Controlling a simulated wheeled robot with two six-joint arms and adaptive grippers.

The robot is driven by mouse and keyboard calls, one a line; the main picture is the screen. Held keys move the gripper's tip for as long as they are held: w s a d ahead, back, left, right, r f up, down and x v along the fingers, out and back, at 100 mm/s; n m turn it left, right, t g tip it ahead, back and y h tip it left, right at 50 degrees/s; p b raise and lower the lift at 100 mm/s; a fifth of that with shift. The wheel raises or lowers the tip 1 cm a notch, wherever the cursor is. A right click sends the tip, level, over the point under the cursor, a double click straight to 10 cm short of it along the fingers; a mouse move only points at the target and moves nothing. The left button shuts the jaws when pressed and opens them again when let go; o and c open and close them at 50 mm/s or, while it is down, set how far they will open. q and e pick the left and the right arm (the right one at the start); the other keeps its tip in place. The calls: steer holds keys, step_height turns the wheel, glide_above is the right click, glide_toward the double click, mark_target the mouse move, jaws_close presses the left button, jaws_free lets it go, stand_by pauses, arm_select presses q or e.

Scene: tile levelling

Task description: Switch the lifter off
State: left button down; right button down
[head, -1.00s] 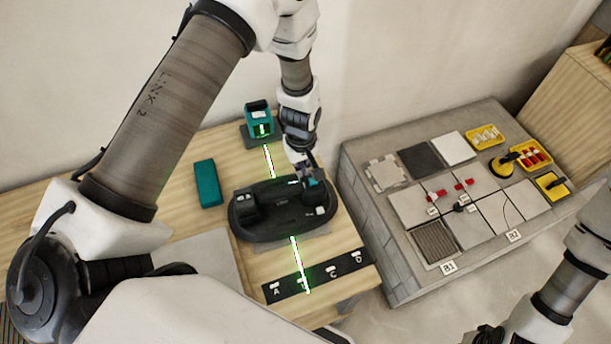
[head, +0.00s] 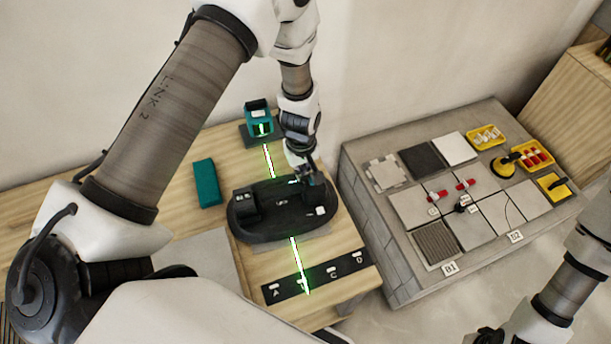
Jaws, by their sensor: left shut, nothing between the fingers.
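The lifter (head: 275,220) is a black, oval device lying on the wooden bench, with a raised black block at its left and a small white patch near its right end. My left gripper (head: 312,180) is shut and empty, at the upper right part of the lifter. It hides that part, and I cannot tell whether the fingertips touch it. The right arm shows at the lower right; its gripper (head: 490,336) is cut off by the lower edge and its fingers do not show.
A teal laser unit (head: 259,118) casts a green line across the bench. A teal box (head: 207,183) lies left of the lifter. A black strip marked with letters (head: 318,277) lies in front. Right stands a grey block table (head: 375,245) with tiles and yellow trays.

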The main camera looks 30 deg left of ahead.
stand_by(0.3)
arm_select(q)
step_height(320, 180, up, 7)
steer(key=p, duration=0.5)
steer(key=shift+p, duration=0.35)
steer(key=shift+f, duration=0.1)
